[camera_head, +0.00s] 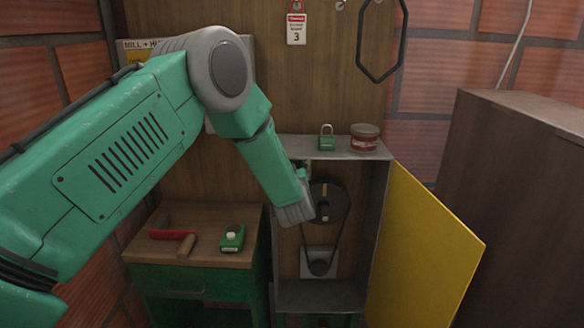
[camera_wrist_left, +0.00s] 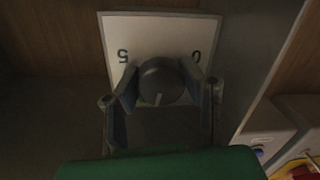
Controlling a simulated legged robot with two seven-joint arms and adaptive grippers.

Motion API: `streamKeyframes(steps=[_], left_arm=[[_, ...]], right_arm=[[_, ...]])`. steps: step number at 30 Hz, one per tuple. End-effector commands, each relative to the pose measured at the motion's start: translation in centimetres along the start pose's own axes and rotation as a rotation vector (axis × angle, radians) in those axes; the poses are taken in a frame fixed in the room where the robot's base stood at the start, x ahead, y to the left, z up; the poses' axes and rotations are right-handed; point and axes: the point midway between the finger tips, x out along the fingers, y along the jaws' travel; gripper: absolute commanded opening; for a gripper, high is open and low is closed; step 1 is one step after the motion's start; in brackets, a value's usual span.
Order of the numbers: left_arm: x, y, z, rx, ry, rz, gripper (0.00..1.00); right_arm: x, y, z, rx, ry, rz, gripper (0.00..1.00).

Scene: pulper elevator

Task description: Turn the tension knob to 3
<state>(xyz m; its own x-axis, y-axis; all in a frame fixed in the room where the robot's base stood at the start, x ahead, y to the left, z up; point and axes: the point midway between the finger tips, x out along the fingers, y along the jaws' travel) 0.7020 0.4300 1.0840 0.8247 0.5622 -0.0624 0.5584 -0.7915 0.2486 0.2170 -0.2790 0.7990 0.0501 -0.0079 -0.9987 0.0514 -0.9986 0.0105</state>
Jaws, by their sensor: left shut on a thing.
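The tension knob (camera_wrist_left: 161,82) is a dark round knob on a pale dial plate (camera_wrist_left: 155,30) in the left wrist view. The numerals 5 and 0 show on the plate, with the 5 upside down; no 3 is visible there. A pale mark shows at the knob's lower edge in that view. My left gripper (camera_wrist_left: 160,76) is shut on the knob, with a finger at each side. In the head view my left gripper (camera_head: 297,208) reaches into the open grey cabinet (camera_head: 378,200) and hides the knob. My right gripper is not in view.
A large pulley (camera_head: 338,204) with a belt to a lower pulley (camera_head: 320,266) is just right of my gripper. The yellow door (camera_head: 425,250) stands open at right. A green padlock (camera_head: 327,140) and red tin (camera_head: 365,138) sit on top. A tag (camera_head: 296,30) shows 3.

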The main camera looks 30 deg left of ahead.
Motion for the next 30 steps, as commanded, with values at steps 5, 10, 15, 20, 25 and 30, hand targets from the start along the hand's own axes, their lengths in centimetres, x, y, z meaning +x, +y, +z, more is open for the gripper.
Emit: streamKeyframes(steps=[5,10,15,20,25,30], left_arm=[[-0.38,-0.07,1.01,0.098,-0.017,-0.002,0.06],[-0.32,-0.21,1.01,0.149,-0.014,-0.006,0.06],[-0.29,-0.25,1.03,0.172,-0.013,-0.007,0.06],[-0.28,-0.28,1.04,0.176,-0.013,-0.008,0.06],[-0.26,-0.31,1.05,0.175,-0.013,-0.008,0.06],[-0.22,-0.35,0.96,0.174,-0.011,-0.009,0.56]], right_arm=[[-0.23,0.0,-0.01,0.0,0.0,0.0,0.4],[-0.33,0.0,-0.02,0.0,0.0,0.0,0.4],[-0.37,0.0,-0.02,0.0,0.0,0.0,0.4],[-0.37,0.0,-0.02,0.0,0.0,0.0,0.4],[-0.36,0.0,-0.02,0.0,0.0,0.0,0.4],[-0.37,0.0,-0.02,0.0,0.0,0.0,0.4]])
